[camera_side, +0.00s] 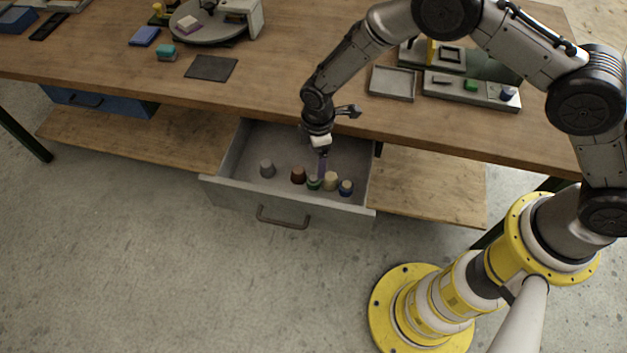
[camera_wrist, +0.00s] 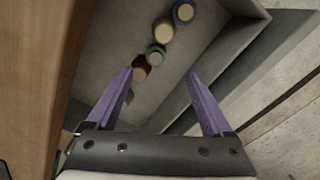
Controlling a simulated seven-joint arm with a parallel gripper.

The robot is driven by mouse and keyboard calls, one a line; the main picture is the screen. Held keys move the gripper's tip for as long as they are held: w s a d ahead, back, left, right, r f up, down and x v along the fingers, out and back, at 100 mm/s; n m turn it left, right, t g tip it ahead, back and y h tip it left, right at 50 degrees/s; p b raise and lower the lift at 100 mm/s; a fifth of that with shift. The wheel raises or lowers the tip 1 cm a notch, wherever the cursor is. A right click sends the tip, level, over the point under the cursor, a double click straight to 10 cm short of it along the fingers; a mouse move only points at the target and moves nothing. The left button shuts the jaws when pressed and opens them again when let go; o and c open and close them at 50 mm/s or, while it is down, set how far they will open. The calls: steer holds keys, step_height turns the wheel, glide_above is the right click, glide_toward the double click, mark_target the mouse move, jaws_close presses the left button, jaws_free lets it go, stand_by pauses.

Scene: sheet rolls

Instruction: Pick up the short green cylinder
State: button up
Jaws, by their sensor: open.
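The short green cylinder (camera_side: 314,183) stands in the open grey drawer (camera_side: 227,190), between a brown cylinder (camera_side: 298,175) and a beige cylinder (camera_side: 331,180). In the wrist view the green cylinder (camera_wrist: 156,55) shows beyond my fingertips, close to the gap between them. My gripper (camera_side: 322,170) reaches down into the drawer near the green cylinder. In the wrist view its two purple fingers (camera_wrist: 160,74) are apart with nothing between them. In the side view a finger seems to overlap the area just above the green cylinder. I cannot tell the exact height gap.
A blue cylinder (camera_side: 346,188) stands to the right of the beige one and a grey cylinder (camera_side: 267,168) to the left of the brown one. Drawer walls surround them. The wooden tabletop (camera_side: 270,75) overhangs the drawer's back. The drawer's front left floor is clear.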

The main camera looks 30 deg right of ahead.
glide_above(314, 177)
steer(key=f, duration=0.3)
steer(key=s+f, duration=0.1)
steer(key=f, duration=0.1)
steer(key=shift+d, duration=0.1)
steer(key=shift+w+f, duration=0.25)
steer(key=shift+f, duration=1)
steer(key=shift+w+f, duration=0.25)
steer(key=shift+f, duration=0.95)
jaws_close()
